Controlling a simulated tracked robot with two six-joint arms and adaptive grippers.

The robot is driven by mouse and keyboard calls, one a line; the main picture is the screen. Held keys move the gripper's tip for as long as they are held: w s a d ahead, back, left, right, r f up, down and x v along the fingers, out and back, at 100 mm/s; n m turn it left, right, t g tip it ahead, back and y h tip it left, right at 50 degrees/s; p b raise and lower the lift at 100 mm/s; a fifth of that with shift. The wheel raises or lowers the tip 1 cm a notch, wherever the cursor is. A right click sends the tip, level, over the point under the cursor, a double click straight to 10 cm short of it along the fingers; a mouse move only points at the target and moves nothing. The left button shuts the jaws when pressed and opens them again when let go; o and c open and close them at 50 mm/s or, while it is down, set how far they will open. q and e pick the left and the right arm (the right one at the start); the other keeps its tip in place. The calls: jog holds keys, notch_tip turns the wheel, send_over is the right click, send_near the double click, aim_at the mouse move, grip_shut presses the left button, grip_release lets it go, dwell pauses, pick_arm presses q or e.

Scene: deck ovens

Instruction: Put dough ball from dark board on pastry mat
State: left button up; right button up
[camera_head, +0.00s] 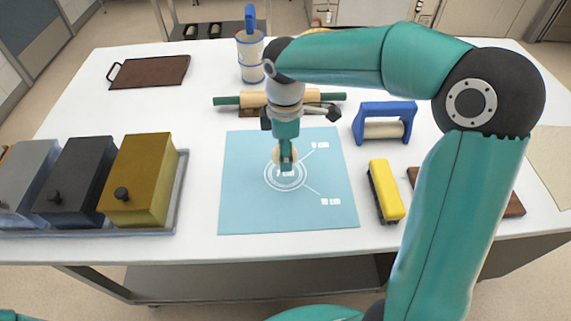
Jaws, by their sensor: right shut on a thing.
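A blue pastry mat (245,200) with white rings and small markings lies on the middle of the white table. My right gripper (286,164) points down over the rings of the mat. It is shut on a small pale dough ball (282,152), which is mostly hidden behind the fingers. I cannot tell whether the ball touches the mat. A dark brown board (150,71) with a handle lies bare at the back left. Another brown board (514,206) at the right is partly hidden by my right arm. My left gripper is out of view.
A rolling pin (228,101) lies behind the mat, with a blue-and-white cylinder (250,58) beyond it. A blue-handled roller (384,124) and a yellow block-shaped tool (386,189) are right of the mat.

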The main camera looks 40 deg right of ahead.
jog(key=shift+f, duration=2.4)
jog(key=shift+f, duration=0.2)
jog(key=o, duration=1.2)
jog(key=shift+r, duration=0.15)
notch_tip(320, 180, up, 12)
jog(key=shift+r+p, duration=0.1)
jog(key=shift+p, duration=0.2)
jog(key=shift+s, duration=0.1)
